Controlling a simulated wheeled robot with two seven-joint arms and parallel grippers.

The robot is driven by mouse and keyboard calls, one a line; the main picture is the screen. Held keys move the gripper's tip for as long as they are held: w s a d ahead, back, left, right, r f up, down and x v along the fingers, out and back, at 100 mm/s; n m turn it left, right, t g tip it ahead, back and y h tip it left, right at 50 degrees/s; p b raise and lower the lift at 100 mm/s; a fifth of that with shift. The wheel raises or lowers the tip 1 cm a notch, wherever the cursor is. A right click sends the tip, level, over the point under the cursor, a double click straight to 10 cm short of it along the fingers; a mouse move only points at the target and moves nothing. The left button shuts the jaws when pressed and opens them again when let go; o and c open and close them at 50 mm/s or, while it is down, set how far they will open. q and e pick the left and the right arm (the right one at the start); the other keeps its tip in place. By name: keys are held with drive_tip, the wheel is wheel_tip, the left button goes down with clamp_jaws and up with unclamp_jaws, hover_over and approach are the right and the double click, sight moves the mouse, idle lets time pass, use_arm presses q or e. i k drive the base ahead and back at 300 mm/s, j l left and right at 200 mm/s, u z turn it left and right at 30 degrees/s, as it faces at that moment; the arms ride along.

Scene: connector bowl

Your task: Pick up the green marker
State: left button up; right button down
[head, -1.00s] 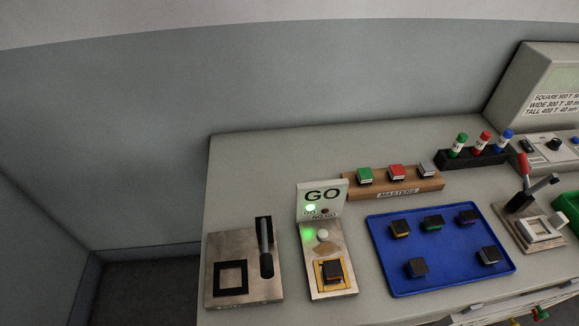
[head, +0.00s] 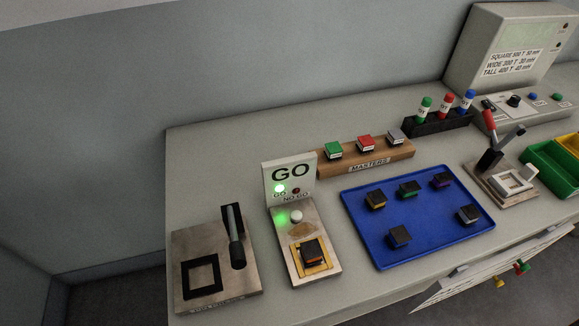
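The green marker (head: 425,107) stands upright in a black holder (head: 432,126) toward the back of the bench. It has a green cap and a white label, and it is the leftmost of three markers in that holder. The red marker (head: 445,104) and the blue marker (head: 467,101) stand to its right. The lower part of each marker is hidden in the holder. Neither of my grippers shows in the head view.
A wooden MASTERS block (head: 367,160) with three coloured pieces lies left of the holder. A blue tray (head: 425,250) with several dark connectors lies in front. A lever fixture (head: 505,185), green bin (head: 545,170) and grey console (head: 500,60) are at right. A lit GO gauge (head: 290,175) stands at left.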

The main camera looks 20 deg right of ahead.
sight(426, 101)
drive_tip(key=z, duration=1.4)
drive_tip(key=i+l, duration=0.15)
drive_tip(key=l, duration=0.2)
drive_tip(key=i+l, duration=0.15)
drive_tip(key=l, duration=0.2)
drive_tip(key=i+l, duration=0.1)
drive_tip(key=l, duration=0.25)
drive_tip(key=i+l, duration=0.15)
drive_tip(key=l, duration=0.2)
drive_tip(key=i+l+u, duration=0.1)
drive_tip(key=l, duration=0.25)
drive_tip(key=i+l, duration=0.2)
drive_tip(key=l, duration=0.15)
drive_tip(key=i+l, duration=0.1)
drive_tip(key=l, duration=0.25)
